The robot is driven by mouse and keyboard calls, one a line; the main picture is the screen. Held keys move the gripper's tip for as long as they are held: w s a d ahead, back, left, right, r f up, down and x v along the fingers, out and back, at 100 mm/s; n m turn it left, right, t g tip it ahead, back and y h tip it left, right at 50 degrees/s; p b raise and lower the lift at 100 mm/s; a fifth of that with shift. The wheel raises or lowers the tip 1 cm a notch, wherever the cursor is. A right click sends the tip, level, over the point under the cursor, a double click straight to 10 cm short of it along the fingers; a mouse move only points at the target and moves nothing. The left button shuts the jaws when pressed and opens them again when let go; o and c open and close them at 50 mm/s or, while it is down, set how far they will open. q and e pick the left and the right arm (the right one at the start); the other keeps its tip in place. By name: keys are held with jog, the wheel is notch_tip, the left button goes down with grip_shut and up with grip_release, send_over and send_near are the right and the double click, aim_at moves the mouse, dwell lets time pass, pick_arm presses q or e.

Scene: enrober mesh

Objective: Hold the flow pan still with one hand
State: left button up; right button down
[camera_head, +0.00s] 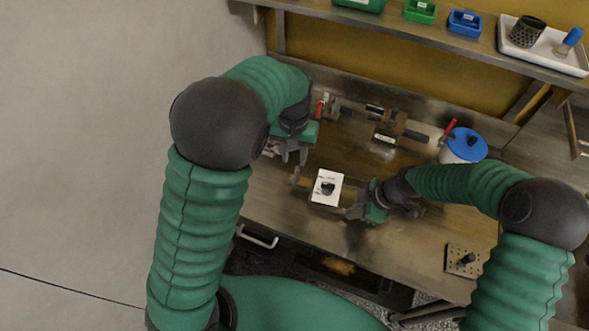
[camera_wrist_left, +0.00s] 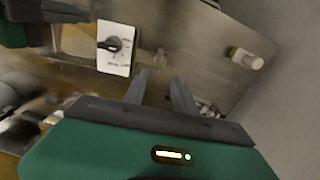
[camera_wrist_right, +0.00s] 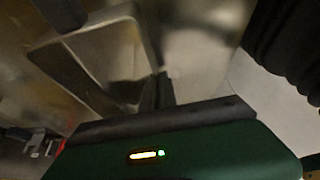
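A shallow metal pan, likely the flow pan (camera_wrist_right: 95,55), shows its walls in the right wrist view. In the head view it is mostly hidden around a white card (camera_head: 327,188) with a dark picture. My right gripper (camera_head: 356,210) is at the pan's right side; in its wrist view the fingers (camera_wrist_right: 158,92) are close together at the corner of the pan wall and appear shut on it. My left gripper (camera_head: 289,153) is above the bench, behind and left of the card. Its fingers (camera_wrist_left: 160,92) are apart and empty in the left wrist view, where the card (camera_wrist_left: 115,48) also shows.
Metal fixtures (camera_head: 385,128) with red handles stand at the back of the bench. A blue-lidded tub (camera_head: 463,147) is at the back right. A shelf above holds green and blue bins (camera_head: 464,22) and a white tray (camera_head: 560,60).

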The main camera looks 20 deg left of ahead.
aim_at(296, 177)
pick_arm(q)
notch_tip(296, 177, down, 8)
jog(key=shift+r, duration=0.1)
jog(key=shift+w, duration=0.1)
grip_shut()
jog(key=shift+a, duration=0.1)
